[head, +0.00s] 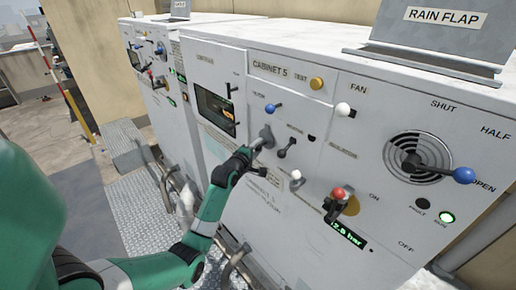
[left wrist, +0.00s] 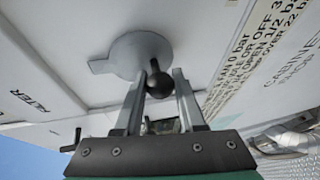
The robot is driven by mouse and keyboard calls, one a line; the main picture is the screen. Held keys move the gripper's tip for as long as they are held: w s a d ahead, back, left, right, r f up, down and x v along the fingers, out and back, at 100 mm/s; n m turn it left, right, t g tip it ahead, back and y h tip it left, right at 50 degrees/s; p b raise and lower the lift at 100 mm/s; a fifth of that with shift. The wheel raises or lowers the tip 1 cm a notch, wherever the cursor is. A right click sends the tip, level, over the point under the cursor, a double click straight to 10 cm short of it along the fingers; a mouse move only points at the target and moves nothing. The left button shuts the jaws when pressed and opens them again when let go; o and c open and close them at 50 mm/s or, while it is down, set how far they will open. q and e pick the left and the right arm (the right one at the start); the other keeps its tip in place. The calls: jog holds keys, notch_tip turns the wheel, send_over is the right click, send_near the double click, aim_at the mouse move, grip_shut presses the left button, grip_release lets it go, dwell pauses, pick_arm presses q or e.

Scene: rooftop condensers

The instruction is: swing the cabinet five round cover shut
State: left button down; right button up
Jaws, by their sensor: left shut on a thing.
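Cabinet five (head: 225,180) is the white panel with the "CABINET 5" label in the head view. A small grey round cover (head: 267,132) is on its front, below the blue-knobbed lever. In the left wrist view the round cover (left wrist: 138,52) is a flat grey disc with a tab at its left edge. A black ball knob (left wrist: 158,82) stands in front of the disc, between my fingers. My left gripper (head: 258,143) is shut on this knob; it also shows in the left wrist view (left wrist: 158,95). My fingers hide part of the cover in the head view. My right gripper is out of view.
A black lever (head: 286,148) is close to the right of my left gripper. A white knob (head: 296,175), a red-handled valve (head: 339,193) and a blue-ended fan lever (head: 463,175) stick out farther right. Pipes (head: 235,262) run low in front.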

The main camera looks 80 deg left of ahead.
pick_arm(q)
jog(key=shift+w+d, duration=0.1)
jog(key=shift+d, duration=0.05)
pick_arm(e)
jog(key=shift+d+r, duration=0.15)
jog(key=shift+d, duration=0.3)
pick_arm(q)
jog(key=c, duration=0.5)
grip_release()
jog(key=p+v, duration=0.2)
jog(key=v, duration=0.9)
jog(key=shift+s+d, duration=0.2)
jog(key=shift+s, duration=0.05)
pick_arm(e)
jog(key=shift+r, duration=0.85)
pick_arm(q)
jog(key=shift+r, duration=0.2)
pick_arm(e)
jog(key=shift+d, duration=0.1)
